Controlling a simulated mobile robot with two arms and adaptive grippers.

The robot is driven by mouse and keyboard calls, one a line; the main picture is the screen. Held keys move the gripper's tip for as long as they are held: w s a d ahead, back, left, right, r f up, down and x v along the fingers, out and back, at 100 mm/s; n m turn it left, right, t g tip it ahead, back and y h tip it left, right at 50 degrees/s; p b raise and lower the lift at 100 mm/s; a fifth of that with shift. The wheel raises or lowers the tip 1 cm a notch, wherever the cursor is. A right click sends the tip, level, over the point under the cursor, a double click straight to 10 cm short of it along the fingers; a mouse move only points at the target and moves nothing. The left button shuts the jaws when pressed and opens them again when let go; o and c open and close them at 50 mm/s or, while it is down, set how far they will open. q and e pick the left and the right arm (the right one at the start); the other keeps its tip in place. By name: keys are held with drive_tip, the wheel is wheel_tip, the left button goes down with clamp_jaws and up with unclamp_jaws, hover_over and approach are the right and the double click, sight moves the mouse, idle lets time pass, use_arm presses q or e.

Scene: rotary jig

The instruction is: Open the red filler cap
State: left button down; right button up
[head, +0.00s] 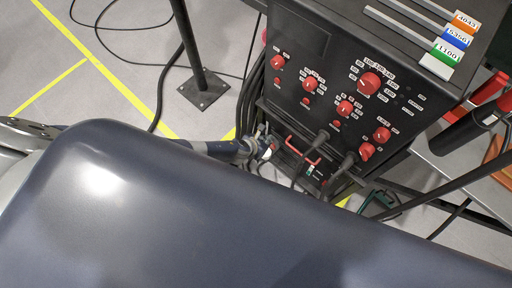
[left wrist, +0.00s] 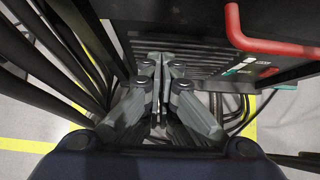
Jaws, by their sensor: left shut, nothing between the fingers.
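A black machine (head: 325,45) carries several round red knobs, among them a large one (head: 369,83) and a smaller one (head: 310,84). I cannot tell any red filler cap apart from these knobs. My left gripper (head: 270,150) is low at the machine's lower left, left of a red handle (head: 314,160), and small in the head view. In the left wrist view the gripper (left wrist: 162,72) is shut and empty, its fingers together in front of dark slats. The red handle (left wrist: 270,47) is up and right of it, apart from the fingers. My right gripper is not in view.
Dark cables (left wrist: 75,45) run close along the gripper's left side. Black plugs with cables (head: 320,139) hang from the lower panel. A black post (head: 190,55) stands on a floor plate at left. Grey floor with yellow lines (head: 130,78) is open farther left.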

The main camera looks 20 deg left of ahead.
use_arm(q)
drive_tip(key=shift+w+d+r, duration=0.15)
drive_tip(key=shift+w+d, duration=0.1)
drive_tip(key=shift+w, duration=0.5)
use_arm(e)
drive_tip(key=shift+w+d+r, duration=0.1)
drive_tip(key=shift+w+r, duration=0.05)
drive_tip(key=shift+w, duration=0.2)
use_arm(q)
drive_tip(key=shift+r, duration=0.2)
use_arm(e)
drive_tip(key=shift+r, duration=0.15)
